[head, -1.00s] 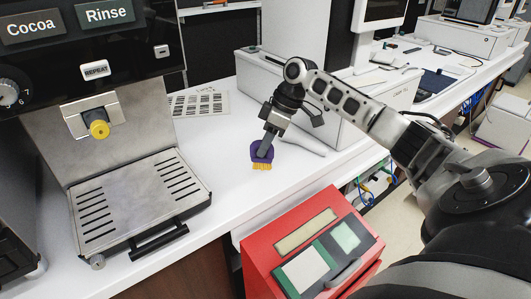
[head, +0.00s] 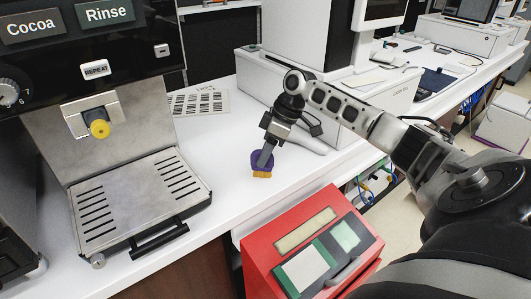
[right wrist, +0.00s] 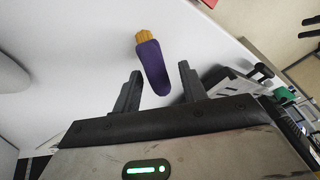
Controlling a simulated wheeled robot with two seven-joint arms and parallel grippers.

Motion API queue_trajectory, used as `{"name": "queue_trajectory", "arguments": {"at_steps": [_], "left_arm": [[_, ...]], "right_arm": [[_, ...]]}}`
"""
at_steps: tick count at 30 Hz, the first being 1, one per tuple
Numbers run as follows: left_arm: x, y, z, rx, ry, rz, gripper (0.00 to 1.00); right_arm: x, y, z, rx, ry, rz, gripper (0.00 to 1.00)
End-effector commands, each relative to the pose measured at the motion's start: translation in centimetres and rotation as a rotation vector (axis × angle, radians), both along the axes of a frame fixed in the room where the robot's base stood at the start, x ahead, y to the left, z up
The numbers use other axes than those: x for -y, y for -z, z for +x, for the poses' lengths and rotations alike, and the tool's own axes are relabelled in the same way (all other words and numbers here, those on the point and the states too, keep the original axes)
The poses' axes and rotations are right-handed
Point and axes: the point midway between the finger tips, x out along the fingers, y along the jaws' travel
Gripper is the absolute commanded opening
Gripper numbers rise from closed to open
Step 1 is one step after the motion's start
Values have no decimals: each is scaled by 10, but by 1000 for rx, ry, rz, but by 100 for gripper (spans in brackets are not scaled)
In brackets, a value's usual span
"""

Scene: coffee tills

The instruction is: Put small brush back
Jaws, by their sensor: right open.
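The small brush, with a purple body and yellow-orange bristles, is on the white counter in the head view (head: 256,163). It also shows in the right wrist view (right wrist: 152,66), lying between and just beyond the fingertips. My right gripper (head: 267,158) is above the brush, pointing down at it; it also shows in the right wrist view (right wrist: 160,82). Its two fingers are apart, with white counter visible between each finger and the brush, so it holds nothing. The gripper hides part of the brush in the head view. My left gripper is in no view.
A coffee machine with a metal drip tray (head: 140,205) stands at the left. A red box (head: 270,250) with green panels is in front of the counter edge. A printed sheet (head: 199,103) and a white till box (head: 345,115) are behind. The counter around the brush is clear.

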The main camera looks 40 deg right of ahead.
Motion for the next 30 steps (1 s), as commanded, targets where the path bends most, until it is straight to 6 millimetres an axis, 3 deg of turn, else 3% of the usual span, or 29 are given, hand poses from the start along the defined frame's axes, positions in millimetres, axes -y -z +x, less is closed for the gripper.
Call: {"name": "queue_trajectory", "arguments": {"at_steps": [16, 21, 30], "left_arm": [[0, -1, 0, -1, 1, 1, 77], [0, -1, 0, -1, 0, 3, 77], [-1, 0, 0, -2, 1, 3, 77]], "right_arm": [[39, -94, -18, 3, 2, 0, 42], [44, -106, -21, 1, 1, 0, 42], [45, -107, -22, 1, 0, 1, 42]]}}
